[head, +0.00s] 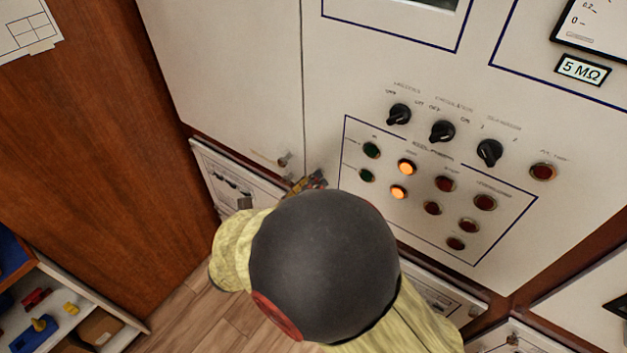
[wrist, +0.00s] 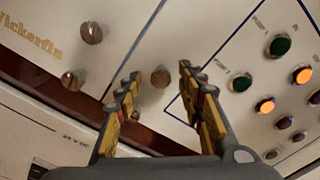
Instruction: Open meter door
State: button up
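A large white panel (head: 360,95) with a meter at its upper right, dark switches and lamps fills the right of the head view. It looks like the meter door and lies flat, shut. My gripper (head: 312,181) is at its lower left corner, mostly hidden by my dark wrist. In the wrist view my gripper (wrist: 157,75) is open. A small round brown knob (wrist: 160,77) on this panel, right of the seam, shows between the two fingers. No contact is visible, and the remaining distance cannot be told. The head view does not show this knob clearly.
A left white panel (head: 225,70) has its own knob (head: 284,159) close to my gripper. Black rotary switches (head: 442,131) and lit orange lamps (head: 407,167) are to the right. A brown wooden side (head: 90,130) and a shelf with toys (head: 70,310) stand at left.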

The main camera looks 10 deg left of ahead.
jog(key=shift+x, duration=1.25)
jog(key=shift+c, duration=1)
jog(key=c, duration=0.7)
grip_shut()
